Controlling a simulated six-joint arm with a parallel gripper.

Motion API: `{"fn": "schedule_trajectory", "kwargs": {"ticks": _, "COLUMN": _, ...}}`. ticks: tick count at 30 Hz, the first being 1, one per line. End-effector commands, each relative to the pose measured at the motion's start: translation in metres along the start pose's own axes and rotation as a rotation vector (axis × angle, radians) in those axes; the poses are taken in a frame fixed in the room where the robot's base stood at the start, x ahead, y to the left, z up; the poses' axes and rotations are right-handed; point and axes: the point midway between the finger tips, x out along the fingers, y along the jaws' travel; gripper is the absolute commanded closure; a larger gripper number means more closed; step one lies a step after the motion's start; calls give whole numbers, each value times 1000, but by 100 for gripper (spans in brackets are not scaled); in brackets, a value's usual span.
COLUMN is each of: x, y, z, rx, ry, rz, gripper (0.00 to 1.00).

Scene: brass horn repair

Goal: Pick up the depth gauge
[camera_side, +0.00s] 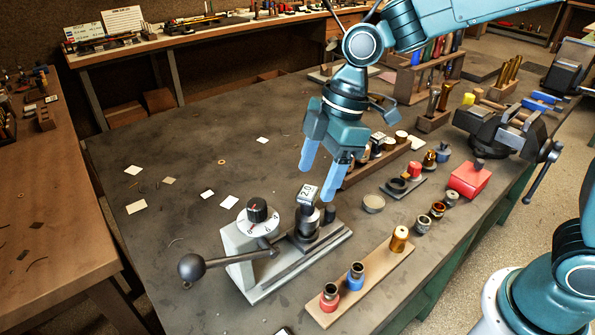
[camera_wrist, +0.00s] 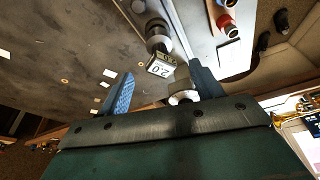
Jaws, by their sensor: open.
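What looks like the depth gauge (camera_side: 308,194) is a small dark body with a pale display reading 2.0. It stands upright on the bench fixture, over a dark round part. In the wrist view the gauge (camera_wrist: 161,65) appears between the two fingertips, farther off than they are. My gripper (camera_side: 322,170) is open and empty, its blue fingers pointing down above the gauge and apart from it. In the wrist view my gripper (camera_wrist: 161,78) shows both fingers spread.
The fixture (camera_side: 262,290) has a white dial (camera_side: 258,221) and a ball-ended lever (camera_side: 192,267) on its left. A wooden strip (camera_side: 372,285) with coloured pieces lies in front. A red box (camera_side: 468,180) and a vise (camera_side: 505,128) stand right. The bench's left side is mostly clear.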

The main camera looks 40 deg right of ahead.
Motion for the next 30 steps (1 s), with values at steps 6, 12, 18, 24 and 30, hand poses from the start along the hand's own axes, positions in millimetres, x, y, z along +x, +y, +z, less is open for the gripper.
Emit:
{"fn": "schedule_trajectory", "kwargs": {"ticks": 6, "x": 24, "y": 0, "z": 0, "rx": 0, "ry": -1, "rz": -2, "gripper": 35}}
{"fn": "schedule_trajectory", "kwargs": {"ticks": 12, "x": 28, "y": 0, "z": 0, "rx": 0, "ry": 0, "rz": 1, "gripper": 35}}
{"fn": "schedule_trajectory", "kwargs": {"ticks": 18, "x": 33, "y": 0, "z": 0, "rx": 0, "ry": -1, "rz": -1, "gripper": 35}}
{"fn": "schedule_trajectory", "kwargs": {"ticks": 24, "x": 53, "y": -1, "z": -1, "rx": 0, "ry": -1, "rz": -3, "gripper": 35}}
{"fn": "schedule_trajectory", "kwargs": {"ticks": 30, "x": 74, "y": 0, "z": -1, "rx": 2, "ry": -1, "rz": -2, "gripper": 35}}
